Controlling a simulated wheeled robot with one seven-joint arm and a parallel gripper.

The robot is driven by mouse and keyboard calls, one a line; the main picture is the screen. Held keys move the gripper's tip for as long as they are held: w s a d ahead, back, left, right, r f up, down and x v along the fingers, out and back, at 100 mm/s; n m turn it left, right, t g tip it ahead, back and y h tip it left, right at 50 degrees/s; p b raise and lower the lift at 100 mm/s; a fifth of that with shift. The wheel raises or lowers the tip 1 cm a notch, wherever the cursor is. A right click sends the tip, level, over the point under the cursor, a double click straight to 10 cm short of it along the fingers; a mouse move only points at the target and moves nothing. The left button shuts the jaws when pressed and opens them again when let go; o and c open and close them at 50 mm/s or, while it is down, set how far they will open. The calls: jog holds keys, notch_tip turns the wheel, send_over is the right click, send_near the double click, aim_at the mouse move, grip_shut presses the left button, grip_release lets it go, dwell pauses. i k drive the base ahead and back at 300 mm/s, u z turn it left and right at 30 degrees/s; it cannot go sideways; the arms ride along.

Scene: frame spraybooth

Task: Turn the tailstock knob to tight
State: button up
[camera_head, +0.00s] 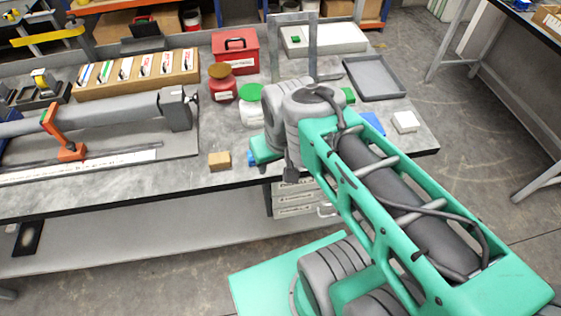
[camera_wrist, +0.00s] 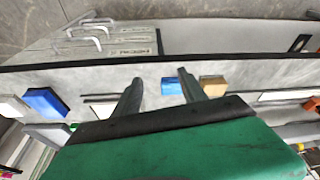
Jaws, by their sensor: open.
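A grey tube fixture (camera_head: 80,120) lies along the left of the bench. Its grey tailstock block (camera_head: 175,109) stands upright at the right end of the tube, with a small dark knob (camera_head: 193,97) on its right side. I cannot read the knob's setting. My gripper (camera_wrist: 160,90) is open and empty in the wrist view, its two fingers apart over the bench near the front edge. In the head view my arm mostly hides it, to the right of the tailstock and apart from it. I cannot make out the knob in the wrist view.
A wooden block (camera_head: 219,161) lies near the front edge, beside a small blue piece (camera_wrist: 171,86). A red jar (camera_head: 222,88), a green-lidded jar (camera_head: 250,103) and a grey metal frame (camera_head: 275,50) stand behind. A grey tray (camera_head: 374,78) and white box (camera_head: 405,122) are right.

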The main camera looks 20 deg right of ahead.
aim_at(195, 97)
jog(key=z, duration=0.1)
jog(key=k, duration=1)
jog(key=u, duration=1.05)
jog(key=i, duration=1.5)
jog(key=z, duration=0.15)
